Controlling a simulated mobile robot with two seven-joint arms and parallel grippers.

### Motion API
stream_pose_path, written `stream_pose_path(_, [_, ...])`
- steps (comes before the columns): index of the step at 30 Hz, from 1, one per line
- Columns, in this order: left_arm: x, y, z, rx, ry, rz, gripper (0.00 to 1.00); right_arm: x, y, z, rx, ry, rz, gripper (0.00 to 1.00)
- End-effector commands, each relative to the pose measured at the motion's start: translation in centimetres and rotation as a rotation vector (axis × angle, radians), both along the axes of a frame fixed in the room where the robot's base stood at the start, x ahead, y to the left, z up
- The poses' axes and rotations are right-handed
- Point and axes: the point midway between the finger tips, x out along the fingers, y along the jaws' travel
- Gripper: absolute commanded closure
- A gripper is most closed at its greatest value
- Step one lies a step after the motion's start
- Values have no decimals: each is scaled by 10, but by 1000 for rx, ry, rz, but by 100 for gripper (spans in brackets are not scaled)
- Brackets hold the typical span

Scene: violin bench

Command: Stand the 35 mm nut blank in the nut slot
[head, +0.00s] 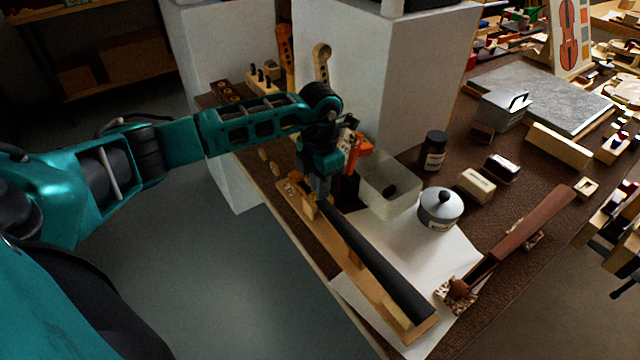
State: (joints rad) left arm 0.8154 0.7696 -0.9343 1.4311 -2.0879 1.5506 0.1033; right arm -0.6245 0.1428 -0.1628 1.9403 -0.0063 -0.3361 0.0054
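My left gripper (322,197) points down at the far end of a long black fingerboard (375,260). The fingerboard lies on a pale wooden neck or support (372,302) that runs diagonally along the bench's near-left edge. The gripper's fingers are small and dark here, and I cannot tell whether they are open or shut. I cannot make out the nut blank. The nut slot is not clear either; the gripper covers the far end of the fingerboard. A small light wooden piece (309,207) shows beside the fingertips. My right gripper is not in view.
Right of the fingerboard are a translucent bin (392,187), a lidded grey pot (440,208), a dark jar (433,151) and a brown neck-like piece (522,232) on rests. White paper (425,247) lies between. A white block (405,80) stands behind the bin.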

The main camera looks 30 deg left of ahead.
Motion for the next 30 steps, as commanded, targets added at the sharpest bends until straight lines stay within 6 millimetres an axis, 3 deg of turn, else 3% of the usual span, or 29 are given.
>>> stream_pose_path(8, [0,0,0,0,0,0,62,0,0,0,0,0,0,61])
stream_pose_path(17, [0,0,2,0,0,-1,61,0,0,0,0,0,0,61])
stream_pose_path(22, [1,1,24,2,-4,-1,61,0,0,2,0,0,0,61])
stream_pose_path(30, [1,0,84,1,-6,-1,61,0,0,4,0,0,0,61])
